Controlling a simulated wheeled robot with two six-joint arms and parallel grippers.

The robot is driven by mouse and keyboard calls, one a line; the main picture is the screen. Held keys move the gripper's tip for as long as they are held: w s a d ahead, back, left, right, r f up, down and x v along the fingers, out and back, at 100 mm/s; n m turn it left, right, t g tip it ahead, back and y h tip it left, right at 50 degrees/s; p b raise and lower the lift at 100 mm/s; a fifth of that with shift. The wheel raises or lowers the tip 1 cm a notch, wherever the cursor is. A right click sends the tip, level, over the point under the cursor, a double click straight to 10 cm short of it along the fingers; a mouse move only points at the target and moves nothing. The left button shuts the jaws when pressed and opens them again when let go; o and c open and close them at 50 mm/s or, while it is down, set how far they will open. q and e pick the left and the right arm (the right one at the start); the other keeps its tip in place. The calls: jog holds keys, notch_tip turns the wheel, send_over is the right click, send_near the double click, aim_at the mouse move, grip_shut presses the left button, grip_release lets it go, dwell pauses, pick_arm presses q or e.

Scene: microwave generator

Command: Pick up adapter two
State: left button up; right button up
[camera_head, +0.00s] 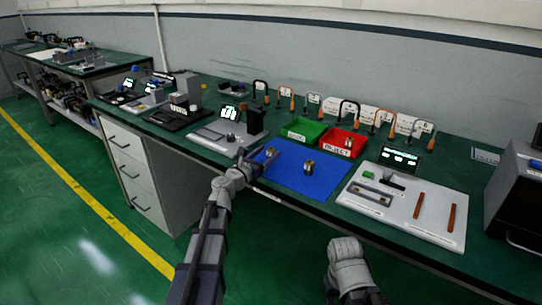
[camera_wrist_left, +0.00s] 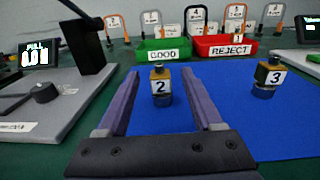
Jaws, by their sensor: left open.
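Adapter two, a small brass-and-dark cylinder with a white "2" label (camera_wrist_left: 160,86), stands upright on the blue mat (camera_wrist_left: 225,135). It also shows near the mat's left side in the head view (camera_head: 270,151). My left gripper (camera_wrist_left: 160,73) is open, with one finger on each side of adapter two in the left wrist view; I see no finger touching it. In the head view my left gripper (camera_head: 259,158) is at the mat's left edge, low over it. My right gripper is not in view; only part of my right arm shows.
Adapter three (camera_head: 308,167) stands on the mat to the right. Behind are the green GOOD bin (camera_head: 303,130) and the red REJECT bin (camera_head: 342,143), which holds adapter one (camera_wrist_left: 238,40). A gauge stand (camera_wrist_left: 60,85) is left of the gripper. A white fixture board (camera_head: 405,205) lies right.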

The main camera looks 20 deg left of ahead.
pick_arm(q)
grip_shut()
dwell(0.5)
dwell(0.9)
